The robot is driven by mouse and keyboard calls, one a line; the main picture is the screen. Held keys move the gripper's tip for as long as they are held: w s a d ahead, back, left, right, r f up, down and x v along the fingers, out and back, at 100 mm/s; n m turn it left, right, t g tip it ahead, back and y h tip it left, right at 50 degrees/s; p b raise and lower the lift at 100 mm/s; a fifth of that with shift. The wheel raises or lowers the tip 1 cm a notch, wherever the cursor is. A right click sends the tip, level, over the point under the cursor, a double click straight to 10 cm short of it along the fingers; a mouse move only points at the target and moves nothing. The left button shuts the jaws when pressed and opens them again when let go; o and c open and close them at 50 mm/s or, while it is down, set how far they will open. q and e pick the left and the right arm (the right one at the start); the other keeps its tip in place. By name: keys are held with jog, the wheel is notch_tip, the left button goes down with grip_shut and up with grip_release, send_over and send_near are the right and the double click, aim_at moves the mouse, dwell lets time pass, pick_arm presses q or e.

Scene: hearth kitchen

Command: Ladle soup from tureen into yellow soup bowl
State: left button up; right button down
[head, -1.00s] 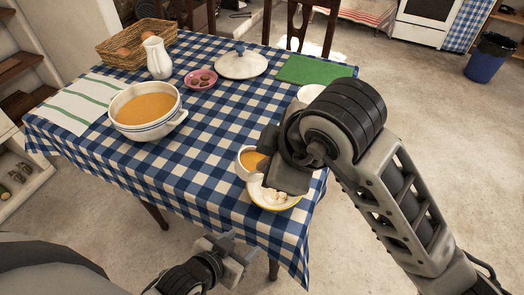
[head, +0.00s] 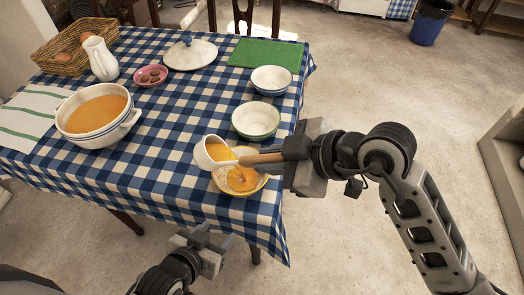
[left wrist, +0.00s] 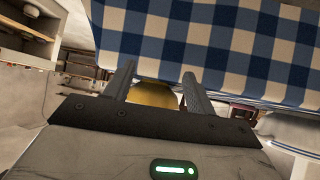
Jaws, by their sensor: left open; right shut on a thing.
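The white tureen (head: 72,128) with orange soup (head: 97,105) stands on the table at left. The yellow-rimmed soup bowl (head: 236,194) is near the front edge, with orange soup inside. My right gripper (head: 288,161) is shut on the ladle's handle (head: 262,160), right of the bowl. The white ladle cup (head: 203,154) is tipped over the bowl, with soup at its mouth. My left gripper (head: 214,243) is open and empty, low in front of the table; its fingers show in the left wrist view (left wrist: 157,88). A yellowish shape shows between them there.
A green-rimmed bowl (head: 255,121) and a blue-rimmed bowl (head: 271,80) stand behind the yellow one. A lid (head: 190,56), green mat (head: 265,54), pink dish (head: 150,76), white pitcher (head: 100,59) and basket (head: 67,60) are further back. The table's middle is clear.

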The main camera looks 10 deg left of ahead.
jog(key=f+b, duration=0.1)
jog(key=d+b, duration=0.1)
jog(key=shift+w+f+y+b, duration=0.15)
jog(key=shift+f+y+b, duration=0.2)
jog(key=shift+y+b, duration=0.05)
pick_arm(q)
notch_tip(320, 180, down, 8)
jog(key=w+d+t+h+b, duration=0.1)
jog(key=d+b, duration=0.1)
jog(key=b, duration=1.5)
jog(key=shift+d+t, duration=0.25)
jog(key=shift+t, duration=0.15)
pick_arm(e)
jog(key=w+d+f+m+y, duration=0.1)
jog(key=d+f+m+y, duration=0.2)
jog(key=d+f+y, duration=0.2)
notch_tip(320, 180, down, 5)
jog(key=y, duration=0.3)
jog(key=shift+t, duration=0.4)
pick_arm(q)
jog(key=shift+s, duration=0.1)
pick_arm(e)
jog(key=shift+d+f, duration=0.1)
